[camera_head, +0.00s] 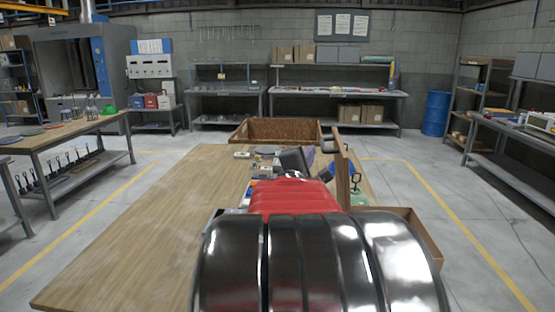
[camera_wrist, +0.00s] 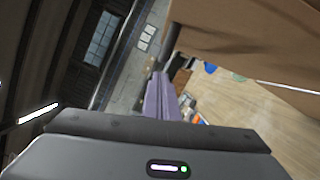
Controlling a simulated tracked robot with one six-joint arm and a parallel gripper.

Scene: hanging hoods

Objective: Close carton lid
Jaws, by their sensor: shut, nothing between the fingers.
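The brown carton (camera_head: 428,240) is at the right edge of the wooden table, mostly hidden behind my arm. A brown panel that looks like its lid (camera_head: 342,170) stands nearly upright beside my arm, so the carton looks open. In the wrist view, a large brown cardboard panel (camera_wrist: 250,35) fills the upper right, close to the camera. My gripper (camera_wrist: 160,80) shows there as purple-grey fingers, shut and empty, to the left of the panel. I cannot tell whether the fingertips touch it. In the head view my arm hides most of this area.
The wooden table (camera_head: 120,250) is bare on its left side. Small items (camera_head: 265,165) lie on its far part, beyond my arm. A brown open crate (camera_head: 275,130) stands behind the table. A blue barrel (camera_head: 436,113) and shelves are farther back. The floor on the right is clear.

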